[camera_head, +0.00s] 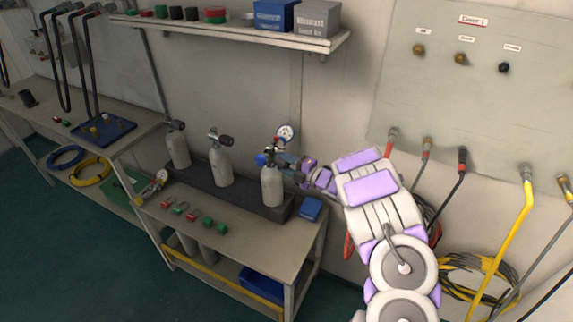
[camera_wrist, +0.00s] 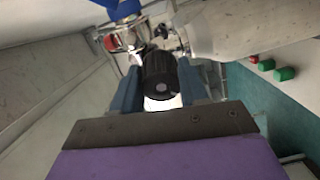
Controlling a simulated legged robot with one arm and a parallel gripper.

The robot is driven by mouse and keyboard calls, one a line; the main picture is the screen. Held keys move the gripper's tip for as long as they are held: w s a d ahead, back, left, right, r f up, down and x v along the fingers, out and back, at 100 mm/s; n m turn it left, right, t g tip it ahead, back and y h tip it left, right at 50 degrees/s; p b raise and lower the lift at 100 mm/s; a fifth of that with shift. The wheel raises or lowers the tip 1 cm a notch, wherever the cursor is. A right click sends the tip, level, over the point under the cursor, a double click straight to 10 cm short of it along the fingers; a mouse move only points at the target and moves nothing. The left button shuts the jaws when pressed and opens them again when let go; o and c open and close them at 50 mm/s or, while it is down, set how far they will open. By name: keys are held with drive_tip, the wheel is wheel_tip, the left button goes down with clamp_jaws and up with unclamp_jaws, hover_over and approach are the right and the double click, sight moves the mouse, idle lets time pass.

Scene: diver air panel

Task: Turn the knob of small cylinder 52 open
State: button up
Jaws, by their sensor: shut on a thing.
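Three small white cylinders stand upright in a dark rack: left (camera_head: 178,148), middle (camera_head: 221,166) and right (camera_head: 271,187). No number 52 can be read on them. My gripper (camera_head: 291,166) reaches in from the right at the valve of the right cylinder. In the wrist view, a black ribbed knob (camera_wrist: 160,76) sits between the two blue-grey fingers of my gripper (camera_wrist: 160,88), which are shut on it. The right cylinder's pale body (camera_wrist: 235,30) lies at the upper right there. The far side of the knob is hidden.
A round gauge (camera_head: 285,133) and a blue part (camera_head: 263,159) sit close to the held valve. A shelf (camera_head: 230,34) with boxes hangs above. Red and green fittings (camera_head: 193,217) lie on the bench front. A hose panel (camera_head: 470,80) is at right.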

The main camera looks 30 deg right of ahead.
drive_tip(key=n, duration=0.6)
drive_tip(key=shift+s+a+f, duration=0.1)
drive_tip(key=shift+a+f, duration=0.05)
drive_tip(key=shift+f, duration=0.15)
drive_tip(key=n, duration=0.4)
drive_tip(key=shift+h, duration=0.3)
drive_tip(key=o, duration=0.8)
drive_tip(key=shift+o, duration=1.3)
drive_tip(key=shift+r, duration=0.15)
drive_tip(key=f+p+v, duration=0.1)
drive_tip(key=v, duration=1.6)
drive_tip(key=shift+r, duration=0.4)
